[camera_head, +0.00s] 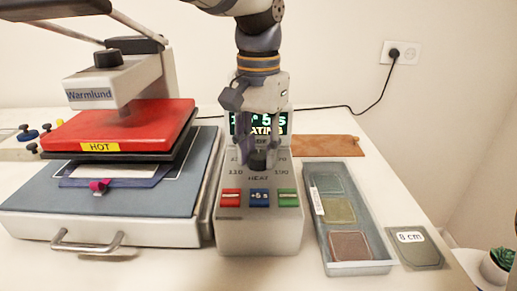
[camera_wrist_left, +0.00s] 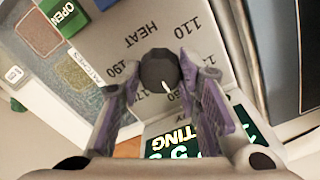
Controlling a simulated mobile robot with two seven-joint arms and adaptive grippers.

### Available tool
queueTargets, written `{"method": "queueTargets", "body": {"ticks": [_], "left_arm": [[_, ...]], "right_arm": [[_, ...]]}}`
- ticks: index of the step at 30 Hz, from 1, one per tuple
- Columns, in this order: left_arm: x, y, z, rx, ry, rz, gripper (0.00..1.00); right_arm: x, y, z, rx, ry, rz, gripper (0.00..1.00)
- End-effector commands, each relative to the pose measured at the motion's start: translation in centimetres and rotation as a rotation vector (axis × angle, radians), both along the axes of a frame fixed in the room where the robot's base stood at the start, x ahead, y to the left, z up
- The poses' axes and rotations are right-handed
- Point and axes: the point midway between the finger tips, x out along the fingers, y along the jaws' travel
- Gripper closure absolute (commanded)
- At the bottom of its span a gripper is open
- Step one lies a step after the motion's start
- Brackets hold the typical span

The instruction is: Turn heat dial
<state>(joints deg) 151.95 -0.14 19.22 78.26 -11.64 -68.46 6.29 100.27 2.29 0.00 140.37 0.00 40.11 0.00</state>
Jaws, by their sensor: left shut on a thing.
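The dark round heat dial (camera_wrist_left: 158,66) sits on the grey face of the control box (camera_head: 232,232), by the word HEAT. My left gripper (camera_head: 258,152) points down at it from above, and in the left wrist view its purple-grey fingers (camera_wrist_left: 159,82) are shut on the dial, one on each side. The dial's white pointer mark shows in the wrist view, pointing toward the lit display (camera_head: 275,124). The numbers 110 and 190 are readable there; others are partly covered by the fingers. My gripper covers part of the display, where "5s" and "ATING" show. My right gripper is not in view.
Red, blue and green buttons (camera_head: 259,198) line the front of the control box. The heat press (camera_head: 120,125), with a red HOT plate, stands close on the left. A grey tray (camera_head: 361,268) of fabric patches lies close on the right, with a brown board (camera_head: 325,146) behind.

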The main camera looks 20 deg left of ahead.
Motion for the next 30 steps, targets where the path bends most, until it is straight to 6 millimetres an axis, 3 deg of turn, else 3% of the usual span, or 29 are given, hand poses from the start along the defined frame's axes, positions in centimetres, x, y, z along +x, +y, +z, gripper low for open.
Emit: {"method": "queueTargets", "body": {"ticks": [3,4,6,17,27,30], "left_arm": [[-0.1,0.0,-0.2,0.000,0.005,0.000,0.97],[-0.1,0.0,-0.2,0.000,0.005,0.000,0.62],[-0.1,0.0,-0.1,0.000,0.004,0.001,0.49],[0.1,0.0,0.8,0.000,-0.002,0.002,0.49],[0.1,0.0,9.4,-0.001,-0.003,0.001,0.49],[0.1,0.0,10.9,0.000,0.000,0.001,0.49]], "right_arm": [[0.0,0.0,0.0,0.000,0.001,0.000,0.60],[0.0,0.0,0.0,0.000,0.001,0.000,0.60],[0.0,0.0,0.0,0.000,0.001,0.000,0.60],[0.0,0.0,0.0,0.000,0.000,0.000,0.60],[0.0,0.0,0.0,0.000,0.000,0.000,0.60],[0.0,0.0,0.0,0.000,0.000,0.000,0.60]]}}
